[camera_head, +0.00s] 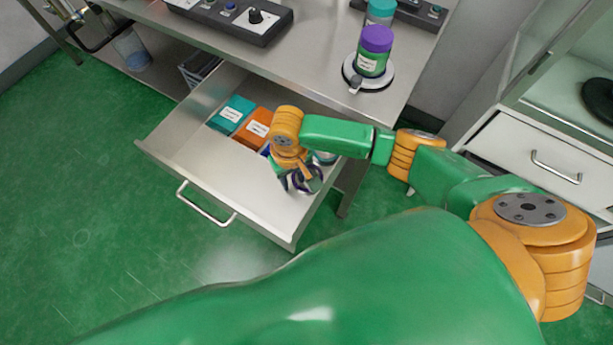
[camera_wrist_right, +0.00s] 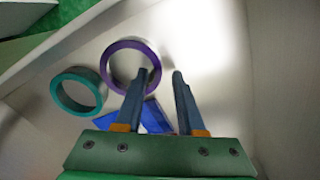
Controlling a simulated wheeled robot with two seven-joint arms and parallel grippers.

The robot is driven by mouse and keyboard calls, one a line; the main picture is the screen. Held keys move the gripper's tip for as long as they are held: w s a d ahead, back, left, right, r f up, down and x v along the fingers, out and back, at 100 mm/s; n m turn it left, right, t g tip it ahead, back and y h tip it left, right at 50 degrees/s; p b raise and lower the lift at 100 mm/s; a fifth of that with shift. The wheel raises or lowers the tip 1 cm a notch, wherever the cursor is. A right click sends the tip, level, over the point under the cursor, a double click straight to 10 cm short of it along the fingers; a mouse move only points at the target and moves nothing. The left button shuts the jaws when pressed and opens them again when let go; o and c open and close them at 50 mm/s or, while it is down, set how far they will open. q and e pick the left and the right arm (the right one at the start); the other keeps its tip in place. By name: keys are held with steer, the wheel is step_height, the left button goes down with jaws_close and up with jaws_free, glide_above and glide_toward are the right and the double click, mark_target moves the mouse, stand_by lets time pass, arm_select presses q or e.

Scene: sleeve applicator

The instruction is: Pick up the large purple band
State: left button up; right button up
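The large purple band (camera_wrist_right: 131,43) is a ring lying in the open drawer. In the right wrist view the teal band (camera_wrist_right: 56,96) lies to its left. My right gripper (camera_wrist_right: 160,73) is open, pointing down into the drawer. Its left finger overlaps the right lower part of the purple band in the picture; the right finger is clear of it on the right. I cannot tell whether the finger touches the band. Nothing is held. In the head view the right gripper (camera_head: 303,180) hides much of the bands. My left gripper is not in view.
The metal drawer (camera_head: 205,165) also holds a teal box (camera_head: 232,114), an orange box (camera_head: 255,128) and a blue item (camera_wrist_right: 153,117) by the fingers. The drawer's front half is clear. A purple-lidded jar (camera_head: 375,50) stands on the bench above.

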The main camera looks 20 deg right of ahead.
steer(key=shift+f, duration=0.75)
jaws_close()
steer(key=shift+r, duration=0.1)
step_height(320, 180, up, 18)
steer(key=p, duration=0.4)
steer(key=r+p, duration=0.1)
steer(key=p, duration=0.2)
steer(key=shift+d+r, duration=0.1)
steer(key=shift+r, duration=0.1)
